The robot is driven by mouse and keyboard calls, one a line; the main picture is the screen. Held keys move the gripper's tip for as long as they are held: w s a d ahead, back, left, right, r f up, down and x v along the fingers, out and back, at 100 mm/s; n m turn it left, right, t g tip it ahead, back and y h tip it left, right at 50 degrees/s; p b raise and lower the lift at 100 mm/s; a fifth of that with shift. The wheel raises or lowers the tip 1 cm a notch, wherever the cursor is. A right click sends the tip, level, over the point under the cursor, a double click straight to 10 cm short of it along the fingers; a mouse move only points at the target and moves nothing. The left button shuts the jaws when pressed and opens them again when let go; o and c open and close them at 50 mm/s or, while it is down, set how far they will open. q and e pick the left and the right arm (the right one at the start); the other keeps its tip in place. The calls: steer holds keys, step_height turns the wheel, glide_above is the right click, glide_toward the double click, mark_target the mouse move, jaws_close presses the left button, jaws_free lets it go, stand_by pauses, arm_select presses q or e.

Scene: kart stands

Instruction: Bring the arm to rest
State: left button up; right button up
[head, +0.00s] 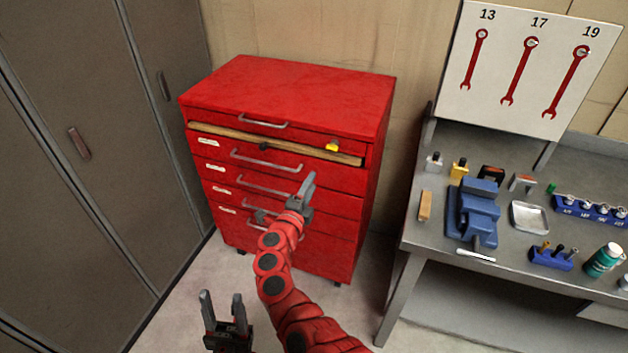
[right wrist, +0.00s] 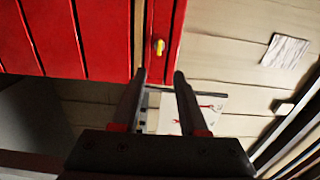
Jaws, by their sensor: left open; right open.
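My right gripper (head: 285,200), at the end of the red arm, is in front of the red tool cabinet (head: 290,88) in the head view. Its two fingers stand apart with nothing between them in the right wrist view (right wrist: 160,78). My left gripper (head: 224,308) is low in the head view, over the floor, with its fingers apart and empty. The yellow object also shows in the right wrist view (right wrist: 159,47). The right arm hides part of the lower drawers.
Grey lockers (head: 80,150) stand at the left. At the right, a grey workbench (head: 415,232) carries a blue vise (head: 475,210), a metal tray (head: 529,217), a bottle (head: 604,260) and sockets. A wrench board (head: 500,80) hangs above. Floor shows between lockers and bench.

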steer(key=shift+s+a+f, duration=0.1)
steer(key=shift+s+a, duration=0.05)
steer(key=shift+s, duration=0.3)
